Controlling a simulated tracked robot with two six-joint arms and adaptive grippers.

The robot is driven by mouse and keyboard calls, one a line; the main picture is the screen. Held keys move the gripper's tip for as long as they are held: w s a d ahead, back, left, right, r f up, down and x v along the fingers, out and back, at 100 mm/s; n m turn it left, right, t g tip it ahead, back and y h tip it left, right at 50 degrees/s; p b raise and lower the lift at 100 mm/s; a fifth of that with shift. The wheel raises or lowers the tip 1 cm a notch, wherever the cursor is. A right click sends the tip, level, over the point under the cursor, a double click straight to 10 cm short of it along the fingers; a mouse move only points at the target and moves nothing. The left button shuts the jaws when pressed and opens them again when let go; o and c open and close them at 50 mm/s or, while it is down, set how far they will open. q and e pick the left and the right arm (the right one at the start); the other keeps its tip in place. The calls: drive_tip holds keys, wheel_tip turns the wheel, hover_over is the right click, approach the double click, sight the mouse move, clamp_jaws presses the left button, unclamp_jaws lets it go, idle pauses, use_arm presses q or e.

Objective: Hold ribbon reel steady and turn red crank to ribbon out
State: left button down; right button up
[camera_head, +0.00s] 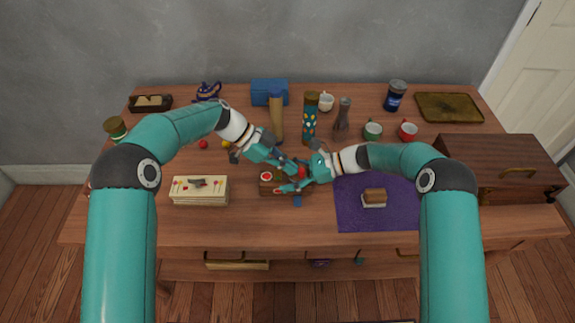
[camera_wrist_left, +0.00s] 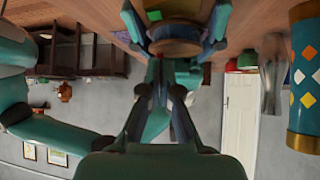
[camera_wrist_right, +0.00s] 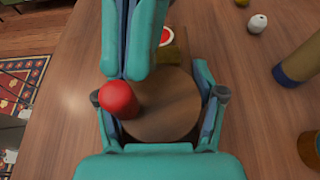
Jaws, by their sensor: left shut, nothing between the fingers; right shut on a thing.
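The ribbon reel, a round brown wooden disc (camera_wrist_right: 165,105), sits between the fingers of my right gripper (camera_wrist_right: 160,112), which is shut on it. The red crank knob (camera_wrist_right: 118,98) stands up at the disc's left side in the right wrist view. My left gripper (camera_wrist_right: 135,72) is shut and empty, its tips close beside the knob; I cannot tell whether they touch. In the left wrist view its fingers (camera_wrist_left: 165,62) point at the disc's edge (camera_wrist_left: 175,47). In the head view both grippers meet above the wooden base (camera_head: 266,190) and hide most of the reel.
A cream box (camera_head: 200,190) lies left of the grippers. A purple mat (camera_head: 350,215) with a small brown and white block (camera_head: 374,197) lies to the right. A patterned teal cylinder (camera_head: 310,120) and a tan cylinder (camera_head: 276,118) stand close behind. A wooden chest (camera_head: 500,165) is far right.

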sight(301, 173)
use_arm(q)
drive_tip(key=shift+s+d+n+t, duration=0.15)
drive_tip(key=shift+s+n+t, duration=0.05)
drive_tip(key=shift+n+t, duration=0.55)
drive_tip(key=shift+s+d+n+t, duration=0.1)
drive_tip(key=shift+s+n+t, duration=0.05)
drive_tip(key=shift+n+t, duration=0.4)
drive_tip(key=shift+s+d+n+t, duration=0.15)
drive_tip(key=shift+n+t, duration=0.15)
drive_tip(key=shift+n, duration=0.4)
drive_tip(key=n+t, duration=0.3)
drive_tip(key=n, duration=0.1)
drive_tip(key=shift+s+d+y, duration=0.3)
drive_tip(key=shift+d+y, duration=0.1)
drive_tip(key=shift+d, duration=0.15)
drive_tip(key=shift+s+d, duration=0.25)
drive_tip(key=shift+d, duration=0.3)
use_arm(e)
drive_tip(key=shift+a, duration=0.15)
use_arm(q)
drive_tip(key=shift+w+a, duration=0.1)
drive_tip(key=shift+w, duration=0.05)
use_arm(e)
drive_tip(key=shift+s, duration=0.1)
